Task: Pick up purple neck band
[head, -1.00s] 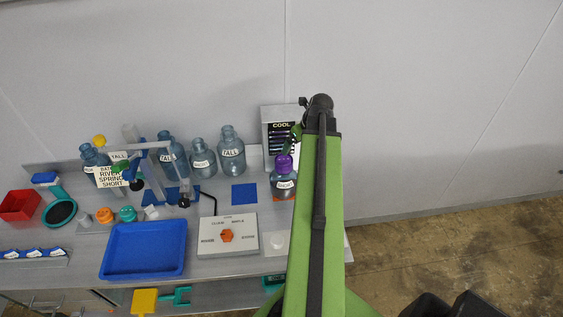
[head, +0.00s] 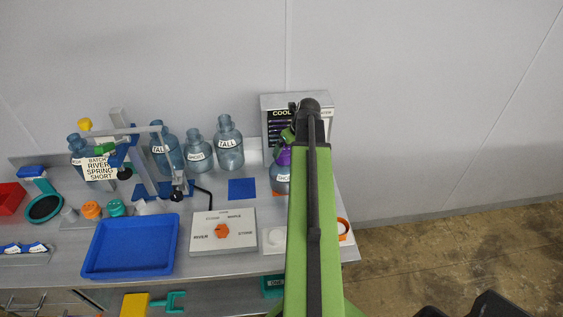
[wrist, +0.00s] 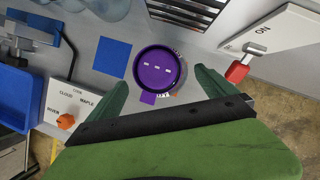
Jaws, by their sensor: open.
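A purple round piece (head: 284,156) sits on top of a blue see-through jug (head: 280,180) labelled SHORT, partly hidden behind my arm. In the wrist view the purple piece (wrist: 158,72) is seen from above as a disc with small white marks and a purple tab at its lower edge. I cannot tell the neck band apart from a cap here. My gripper (wrist: 162,88) is open, with one green finger on each side of the purple piece and gaps showing. In the head view my gripper (head: 288,136) is just above the jug's top.
A COOL unit (head: 277,101) stands behind the jug. A red-handled ON switch (wrist: 238,71) is at right. Tall and short jugs (head: 229,148), a blue square (head: 241,189), a dial panel (head: 223,232) and a blue tray (head: 130,245) are to the left.

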